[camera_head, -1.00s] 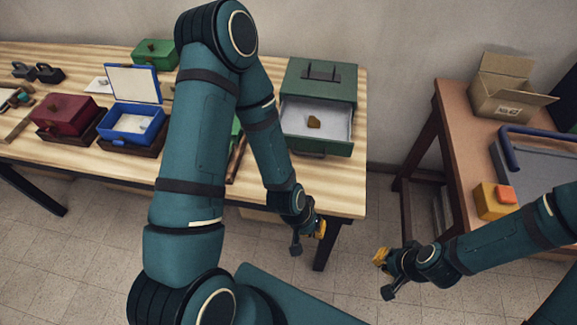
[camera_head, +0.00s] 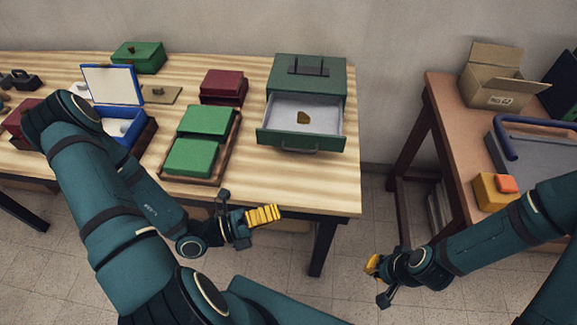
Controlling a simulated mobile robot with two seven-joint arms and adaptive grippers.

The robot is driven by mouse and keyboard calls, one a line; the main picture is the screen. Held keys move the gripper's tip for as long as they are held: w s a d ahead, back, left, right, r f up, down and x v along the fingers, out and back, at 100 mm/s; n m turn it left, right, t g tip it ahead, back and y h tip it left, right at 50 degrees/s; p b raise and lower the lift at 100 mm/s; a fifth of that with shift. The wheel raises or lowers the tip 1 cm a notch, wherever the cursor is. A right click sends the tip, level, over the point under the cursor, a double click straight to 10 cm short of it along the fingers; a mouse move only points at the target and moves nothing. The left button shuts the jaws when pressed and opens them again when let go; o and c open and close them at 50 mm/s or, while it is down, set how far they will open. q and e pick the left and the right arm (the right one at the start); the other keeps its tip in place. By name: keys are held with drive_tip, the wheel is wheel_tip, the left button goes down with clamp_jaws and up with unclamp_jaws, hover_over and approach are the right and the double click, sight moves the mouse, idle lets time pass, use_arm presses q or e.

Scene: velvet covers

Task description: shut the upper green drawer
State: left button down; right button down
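The green drawer cabinet (camera_head: 315,75) stands at the right end of the wooden table. Its upper drawer (camera_head: 270,137) is pulled out toward me, with a grey handle on its front and a small brown lump (camera_head: 303,117) inside. My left gripper (camera_head: 264,216), with yellow fingers, is in front of the table's edge, below and left of the drawer, apart from it. Its fingers look close together, but whether they are shut is unclear. My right gripper (camera_head: 372,267) is low over the floor, right of the table; its finger opening cannot be made out.
Left of the cabinet are a tray (camera_head: 230,150) with two green boxes, a dark red box (camera_head: 222,84), an open blue box (camera_head: 126,112) and a green box (camera_head: 139,56). A brown side table (camera_head: 445,95) with a cardboard box (camera_head: 492,88) stands right, across a gap.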

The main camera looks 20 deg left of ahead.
use_arm(q)
drive_tip(key=w+a+n+t+y, duration=0.2)
drive_tip(key=a+n+t+y, duration=0.3)
drive_tip(key=a+n, duration=0.1)
drive_tip(key=b+x, duration=0.1)
drive_tip(key=x, duration=0.8)
drive_tip(key=shift+s+d+f+b, duration=0.1)
drive_tip(key=shift+d+b, duration=0.1)
drive_tip(key=shift+b, duration=0.15)
drive_tip(key=w, duration=0.3)
drive_tip(key=shift+w+a+r+b, duration=0.2)
drive_tip(key=shift+a+r+b, duration=0.1)
drive_tip(key=shift+w+a+r, duration=0.15)
drive_tip(key=shift+w, duration=0.35)
